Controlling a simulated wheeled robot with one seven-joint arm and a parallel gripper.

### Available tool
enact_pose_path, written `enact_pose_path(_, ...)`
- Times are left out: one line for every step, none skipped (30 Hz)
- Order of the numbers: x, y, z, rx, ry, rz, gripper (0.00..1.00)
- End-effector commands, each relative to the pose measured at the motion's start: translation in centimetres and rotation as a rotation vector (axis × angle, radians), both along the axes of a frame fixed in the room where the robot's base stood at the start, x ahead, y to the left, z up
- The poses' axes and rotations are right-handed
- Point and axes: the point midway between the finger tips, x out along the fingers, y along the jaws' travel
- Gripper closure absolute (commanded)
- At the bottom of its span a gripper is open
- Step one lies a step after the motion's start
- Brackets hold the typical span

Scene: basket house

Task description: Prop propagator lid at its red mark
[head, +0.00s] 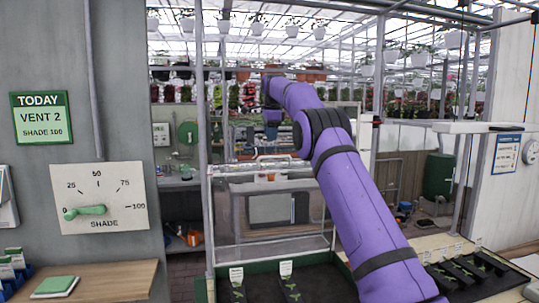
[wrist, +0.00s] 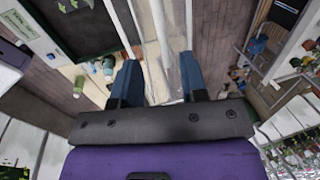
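A clear panel with a pale frame, which looks like the propagator lid (head: 262,172), stands behind the dark planting bed in the head view. Its handle-like bar runs along the top. I cannot tell for sure whether it is raised or shut. A small red mark (head: 377,122) shows on a post right of my arm. My gripper (head: 272,128) is beyond the lid's top edge in the head view, small and partly unclear. In the wrist view my gripper (wrist: 160,82) has its two blue fingers well apart. Pale, clear strips pass behind the gap, with nothing visibly clamped.
The planting bed (head: 325,280) with seedling trays lies in front. A wall with a shade dial (head: 98,198) and a sign reading VENT 2, SHADE 100 (head: 41,118) is at left. A wooden shelf (head: 105,282) is below. Metal posts stand close around my arm.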

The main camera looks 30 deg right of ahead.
Motion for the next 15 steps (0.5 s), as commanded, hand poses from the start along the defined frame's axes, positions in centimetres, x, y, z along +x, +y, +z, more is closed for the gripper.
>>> enact_pose_path(0.1, 0.0, -0.8, 0.001, 0.003, 0.001, 0.6)
enact_pose_path(0.2, -0.1, -1.4, 0.001, 0.004, 0.0, 0.6)
enact_pose_path(0.4, -0.1, -2.1, 0.001, 0.004, 0.001, 0.6)
enact_pose_path(0.5, -0.1, -2.7, 0.0, 0.004, 0.001, 0.6)
enact_pose_path(0.6, -0.2, -3.2, 0.0, 0.003, 0.001, 0.6)
enact_pose_path(0.7, -0.2, -3.9, 0.0, 0.003, 0.001, 0.6)
enact_pose_path(0.9, -0.3, -4.4, -0.001, 0.002, 0.001, 0.6)
enact_pose_path(1.0, -0.3, -4.9, 0.0, 0.003, 0.001, 0.6)
enact_pose_path(1.1, -0.3, -5.5, 0.0, 0.002, 0.001, 0.6)
enact_pose_path(1.2, -0.3, -5.9, 0.0, 0.002, 0.002, 0.6)
enact_pose_path(1.3, -0.3, -6.3, 0.0, 0.002, 0.002, 0.6)
enact_pose_path(1.4, -0.4, -6.8, 0.0, 0.001, 0.002, 0.6)
enact_pose_path(1.4, -0.4, -7.1, 0.0, 0.001, 0.002, 0.6)
enact_pose_path(1.5, -0.4, -7.4, 0.0, 0.001, 0.002, 0.6)
enact_pose_path(1.6, -0.4, -7.6, 0.0, 0.001, 0.002, 0.6)
